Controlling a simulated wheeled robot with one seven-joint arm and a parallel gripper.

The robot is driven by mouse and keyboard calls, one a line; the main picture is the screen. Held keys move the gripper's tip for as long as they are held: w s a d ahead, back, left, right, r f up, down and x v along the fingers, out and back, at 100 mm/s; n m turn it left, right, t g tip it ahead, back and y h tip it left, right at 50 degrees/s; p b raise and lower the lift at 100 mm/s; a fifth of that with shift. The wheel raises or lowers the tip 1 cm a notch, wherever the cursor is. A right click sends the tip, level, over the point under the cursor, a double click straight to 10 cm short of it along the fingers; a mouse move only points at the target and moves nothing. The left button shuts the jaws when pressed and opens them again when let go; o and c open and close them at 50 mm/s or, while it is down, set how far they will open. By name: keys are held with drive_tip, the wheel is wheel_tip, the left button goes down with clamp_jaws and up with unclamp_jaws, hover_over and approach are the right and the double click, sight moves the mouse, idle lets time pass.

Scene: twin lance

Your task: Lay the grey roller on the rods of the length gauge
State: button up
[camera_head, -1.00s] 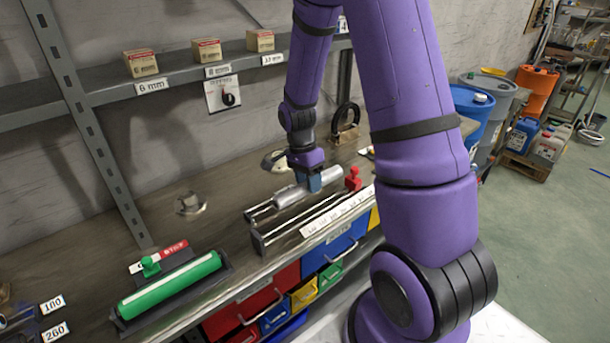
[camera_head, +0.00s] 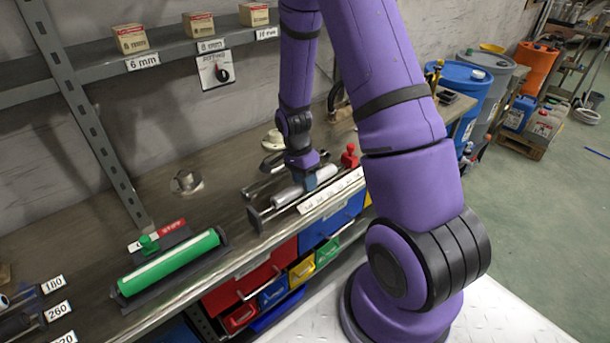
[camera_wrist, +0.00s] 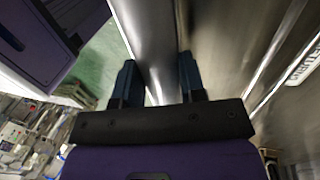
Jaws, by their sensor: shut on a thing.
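My gripper (camera_head: 311,183) is shut around the grey roller (camera_head: 288,196), which lies lengthwise along the length gauge (camera_head: 334,191). The gauge has thin metal rods, a white number scale on its front and a red knob (camera_head: 349,157) at its right end. The roller is over the front part of the gauge; I cannot tell if it touches the rods. In the wrist view the roller (camera_wrist: 150,40) runs between the two dark fingers of my gripper (camera_wrist: 157,75). My fingers hide part of the roller.
A green roller (camera_head: 170,262) lies in a dark holder on the bench to the left. A round metal fitting (camera_head: 186,182) stands behind it. Coloured drawers (camera_head: 270,292) are below the bench edge. A shelf with small boxes (camera_head: 130,38) is on the wall. Bare bench lies left of the gauge.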

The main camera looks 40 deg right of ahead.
drive_tip(key=shift+f, duration=0.25)
drive_tip(key=o, duration=1.2)
drive_tip(key=v, duration=1)
drive_tip(key=shift+r, duration=0.35)
drive_tip(key=shift+w, duration=0.15)
